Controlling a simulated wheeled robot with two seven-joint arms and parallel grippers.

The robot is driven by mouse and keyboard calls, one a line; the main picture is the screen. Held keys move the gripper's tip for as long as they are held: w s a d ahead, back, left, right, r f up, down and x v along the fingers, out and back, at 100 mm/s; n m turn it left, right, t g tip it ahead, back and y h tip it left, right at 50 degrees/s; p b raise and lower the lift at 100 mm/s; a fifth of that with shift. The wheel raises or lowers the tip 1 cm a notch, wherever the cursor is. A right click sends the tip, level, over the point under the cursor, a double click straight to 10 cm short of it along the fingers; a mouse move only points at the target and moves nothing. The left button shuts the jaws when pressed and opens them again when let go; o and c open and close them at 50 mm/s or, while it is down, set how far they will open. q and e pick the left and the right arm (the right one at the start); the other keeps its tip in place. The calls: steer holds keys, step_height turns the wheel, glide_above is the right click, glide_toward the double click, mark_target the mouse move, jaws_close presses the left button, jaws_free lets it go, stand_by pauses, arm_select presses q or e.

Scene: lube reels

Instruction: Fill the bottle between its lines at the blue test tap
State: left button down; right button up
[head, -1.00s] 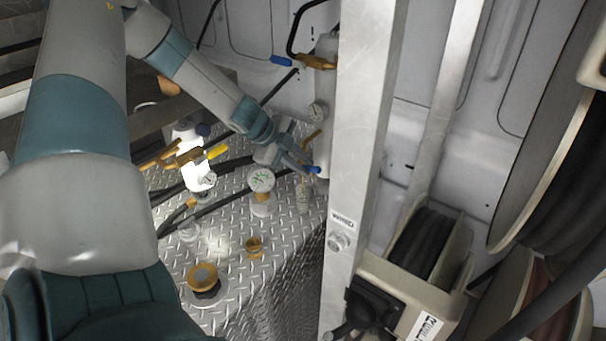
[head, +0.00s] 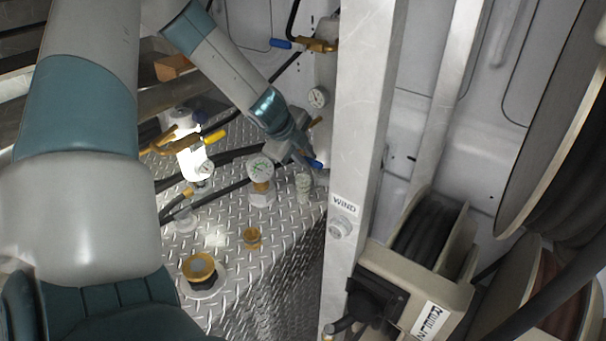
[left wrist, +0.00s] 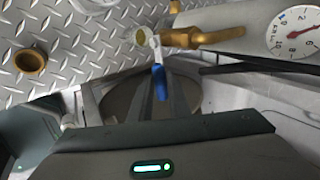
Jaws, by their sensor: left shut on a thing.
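The blue test tap's handle (head: 314,163) shows at the tip of my left gripper (head: 304,156), beside the metal post. In the left wrist view the blue handle (left wrist: 160,83) lies between the fingers of my left gripper (left wrist: 156,95), which is shut on it. The brass tap body (left wrist: 205,38) is just beyond. A small clear bottle (head: 304,187) stands upright on the tread-plate top, just below the tap. Its lines and liquid level are too small to read. My right gripper is not in view.
A brass cup (head: 252,238) and a brass-capped filler (head: 199,268) are nearer on the plate. Another blue-handled valve (head: 287,43) is above. The post (head: 357,150) and hose reels (head: 430,235) close off the right.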

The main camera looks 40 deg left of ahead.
arm_select(q)
steer(key=shift+d+f+y, duration=0.1)
steer(key=shift+f+y, duration=0.1)
steer(key=shift+y, duration=0.1)
steer(key=shift+s, duration=0.1)
steer(key=c, duration=1.6)
jaws_free()
steer(key=shift+r, duration=0.2)
steer(key=shift+s+r+b, duration=0.2)
steer(key=shift+r+b, duration=0.1)
steer(key=shift+r, duration=0.1)
steer(key=p+v, duration=0.2)
steer(key=v, duration=1.4)
